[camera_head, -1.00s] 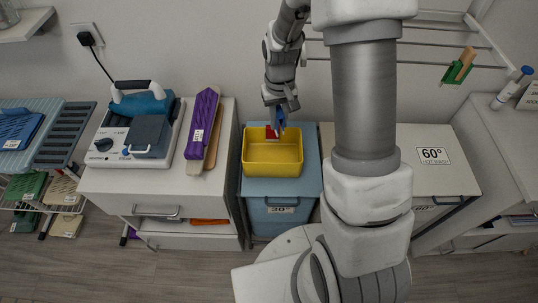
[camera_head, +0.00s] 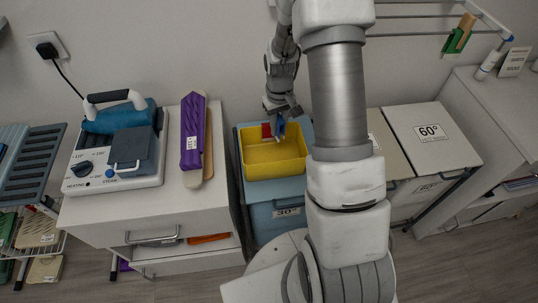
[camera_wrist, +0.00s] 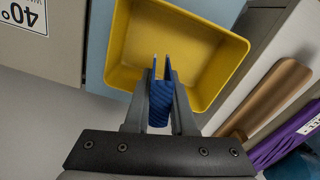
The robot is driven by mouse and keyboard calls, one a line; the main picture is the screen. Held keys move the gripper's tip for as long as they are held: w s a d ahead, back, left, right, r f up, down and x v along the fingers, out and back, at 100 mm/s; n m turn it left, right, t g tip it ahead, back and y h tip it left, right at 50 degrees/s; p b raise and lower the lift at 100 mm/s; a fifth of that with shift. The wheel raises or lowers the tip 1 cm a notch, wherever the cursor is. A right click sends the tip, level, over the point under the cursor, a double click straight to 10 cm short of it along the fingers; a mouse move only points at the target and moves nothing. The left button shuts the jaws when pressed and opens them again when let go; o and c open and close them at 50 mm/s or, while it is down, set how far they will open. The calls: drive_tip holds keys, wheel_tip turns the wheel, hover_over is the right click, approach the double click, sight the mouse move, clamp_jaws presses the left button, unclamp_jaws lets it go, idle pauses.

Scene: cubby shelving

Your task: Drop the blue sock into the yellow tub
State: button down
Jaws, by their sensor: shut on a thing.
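The yellow tub (camera_head: 278,172) stands on a blue lidded bin in the middle of the head view. In the wrist view, the tub's open inside (camera_wrist: 185,45) lies beyond my fingertips and looks empty where it shows. My gripper (camera_head: 279,135) points down at the back part of the tub. In the wrist view, my gripper (camera_wrist: 161,62) is shut on the blue sock (camera_wrist: 160,103), a small ribbed blue piece between the fingers. The sock also shows as a blue patch in the head view (camera_head: 281,125). Its height above the tub floor is hard to tell.
The blue bin (camera_head: 262,215) is under the tub. A small red patch (camera_head: 266,131) shows at the tub's back edge. A white cabinet on the left bears a purple packet (camera_head: 193,130) and a steam iron station (camera_head: 120,150). A 60° lid (camera_head: 430,133) lies right.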

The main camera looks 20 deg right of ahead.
wheel_tip(320, 180, down, 6)
drive_tip(key=b, duration=0.3)
drive_tip(key=shift+r, duration=0.15)
drive_tip(key=c, duration=0.7)
unclamp_jaws()
drive_tip(key=shift+r, duration=0.1)
wheel_tip(320, 180, up, 17)
drive_tip(key=shift+a+f+p, duration=0.1)
drive_tip(key=shift+p, duration=0.4)
drive_tip(key=shift+r, duration=0.25)
